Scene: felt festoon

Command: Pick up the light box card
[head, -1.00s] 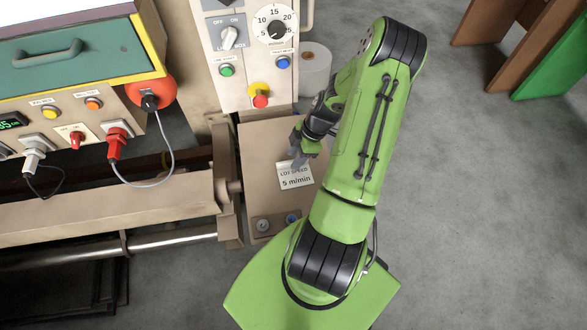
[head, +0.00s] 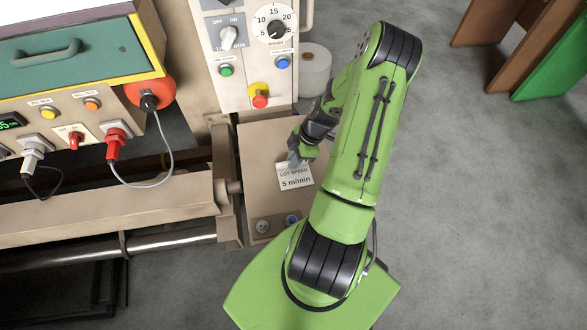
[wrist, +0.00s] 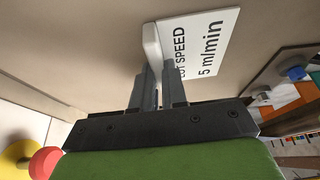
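A white card (head: 295,177) printed "LOT SPEED 5 m/min" lies on the beige ledge below the control panel. In the wrist view the card (wrist: 208,47) has a pale raised tab (wrist: 152,42) along its near-left edge. I see no words about a light box on it. My gripper (head: 294,160) is at the card's upper edge. In the wrist view its two grey fingers (wrist: 161,72) stand slightly apart with a narrow gap, tips right by the tab. The left finger overlaps the tab's lower end, so contact there is hidden. The card is not visibly lifted.
The beige ledge (head: 258,150) also has two round knobs near its front. The control panel (head: 247,85) with switches, a dial and a red-yellow button stands behind. A white roll (head: 314,70) is beside it. Cables and plugs hang at left. Open floor is at right.

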